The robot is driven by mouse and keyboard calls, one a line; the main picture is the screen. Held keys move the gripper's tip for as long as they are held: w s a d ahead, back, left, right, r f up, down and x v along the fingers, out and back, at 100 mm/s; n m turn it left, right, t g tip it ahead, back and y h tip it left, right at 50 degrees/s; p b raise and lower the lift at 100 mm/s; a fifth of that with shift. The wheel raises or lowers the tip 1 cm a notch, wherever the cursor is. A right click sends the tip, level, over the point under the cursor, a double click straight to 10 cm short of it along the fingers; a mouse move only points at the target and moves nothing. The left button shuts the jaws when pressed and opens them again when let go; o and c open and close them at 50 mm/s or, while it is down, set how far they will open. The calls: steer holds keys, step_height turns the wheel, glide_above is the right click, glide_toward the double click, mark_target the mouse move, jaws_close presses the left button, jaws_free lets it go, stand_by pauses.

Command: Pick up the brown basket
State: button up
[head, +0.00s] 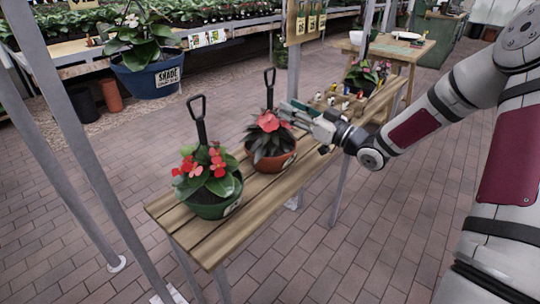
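The brown basket (274,164) is a round terracotta-coloured pot on the wooden bench. It holds a dark-leaved plant with a pinkish-red bloom, and a black upright handle (270,88) rises above it. My gripper (287,110) reaches in from the right, at the right side of the plant and close to the handle. I cannot tell whether it touches either. Its fingers are small and seen from the side, so their opening is unclear. The brown basket appears to rest on the bench.
A green basket (214,208) with red flowers and a black handle stands to the left on the slatted bench (178,216). A blue basket (150,80) hangs behind. Small bottles and a pink-flowered plant (362,78) sit farther along. Metal posts stand at left.

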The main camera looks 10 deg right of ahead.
mark_target(272, 97)
steer(key=b+x, duration=0.1)
steer(key=x, duration=0.7)
steer(key=shift+w+a, duration=0.1)
steer(key=shift+a, duration=0.05)
jaws_close()
steer(key=shift+r, duration=0.2)
